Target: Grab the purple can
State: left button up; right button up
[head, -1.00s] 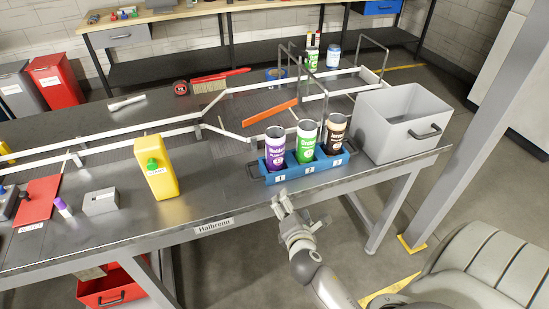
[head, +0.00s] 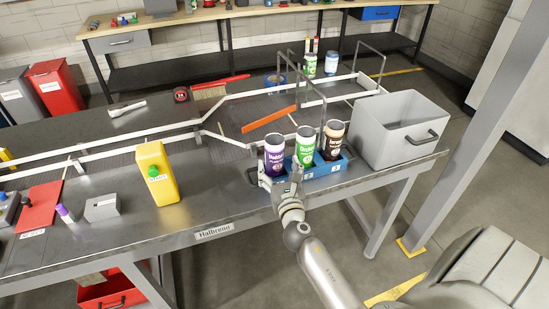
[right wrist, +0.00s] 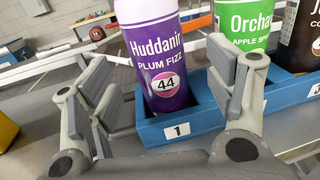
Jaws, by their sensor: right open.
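The purple can (head: 274,154) stands upright in the left slot of the blue holder (head: 322,170) near the table's front edge. In the right wrist view the purple can (right wrist: 155,60) reads "Huddanir Plum Fizz" and stands behind the label 1 of the blue holder (right wrist: 205,125). My right gripper (head: 281,179) is right in front of the purple can. In the right wrist view its open fingers (right wrist: 165,100) stand to either side of the can's lower part, with nothing held. In the head view the gripper hides part of the can's base and the holder. My left gripper is not in view.
A green can (head: 304,146) and a dark brown can (head: 332,142) stand in the holder's other slots, close to the right finger. A grey bin (head: 372,150) is to the right. A yellow bottle (head: 158,175) stands left, with bare tabletop between it and the holder.

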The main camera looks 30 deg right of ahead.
aim_at(276, 162)
jog(key=x, duration=0.5)
jog(key=shift+w, duration=0.15)
jog(key=shift+a, duration=0.1)
jog(key=shift+c, duration=0.5)
jog(key=c, duration=0.7)
